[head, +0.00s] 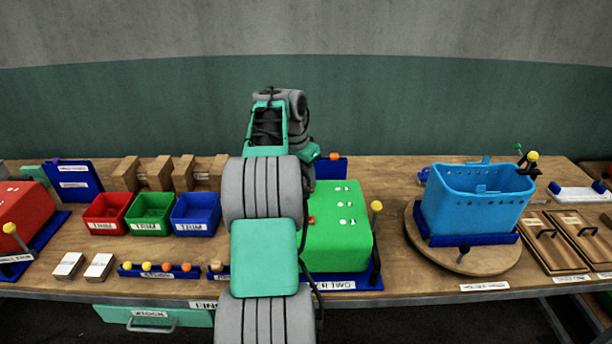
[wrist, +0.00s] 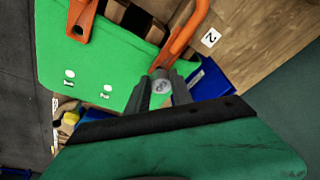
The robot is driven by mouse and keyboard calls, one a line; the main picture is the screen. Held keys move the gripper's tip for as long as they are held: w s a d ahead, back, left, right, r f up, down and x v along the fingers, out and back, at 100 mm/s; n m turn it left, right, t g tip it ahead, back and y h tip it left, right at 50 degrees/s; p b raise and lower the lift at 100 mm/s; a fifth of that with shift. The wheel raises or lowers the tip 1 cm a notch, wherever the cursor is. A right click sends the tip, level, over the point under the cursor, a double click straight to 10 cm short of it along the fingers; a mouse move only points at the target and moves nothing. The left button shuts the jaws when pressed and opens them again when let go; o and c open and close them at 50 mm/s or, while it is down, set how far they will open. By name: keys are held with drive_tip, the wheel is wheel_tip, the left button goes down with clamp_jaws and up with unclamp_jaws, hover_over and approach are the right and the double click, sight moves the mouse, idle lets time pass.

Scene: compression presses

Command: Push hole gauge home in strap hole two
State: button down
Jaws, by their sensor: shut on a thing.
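My gripper (wrist: 161,92) shows in the wrist view, its grey fingers shut on a small pale grey, round-ended piece (wrist: 161,86). I cannot tell from its visible end whether this is the hole gauge. The gripper is over or beside a green block (wrist: 120,60) with white spots, near an orange bar (wrist: 184,38). In the head view, the green block (head: 338,235) stands right of my arm, which hides my fingers. A blue tub (head: 478,203) with a row of small holes along its upper wall stands on a round wooden turntable (head: 420,240); strap hole two is not clearly identifiable.
Red (head: 107,213), green (head: 150,214) and blue (head: 195,214) bins stand left of my arm. A blue rack (head: 160,271) with yellow and orange knobs lies at the front edge. A yellow-knobbed lever (head: 376,207) rises beside the green block. Wooden boards lie far right.

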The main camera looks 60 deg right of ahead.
drive_tip(key=shift+a+b+x, duration=0.2)
drive_tip(key=shift+b+x, duration=0.55)
drive_tip(key=shift+x, duration=0.2)
drive_tip(key=c, duration=1)
unclamp_jaws()
drive_tip(key=shift+f, duration=0.1)
drive_tip(key=shift+c, duration=0.2)
drive_tip(key=p+v, duration=0.2)
drive_tip(key=v, duration=0.5)
drive_tip(key=shift+r, duration=0.4)
drive_tip(key=shift+w+a, duration=0.1)
drive_tip(key=shift+a, duration=0.05)
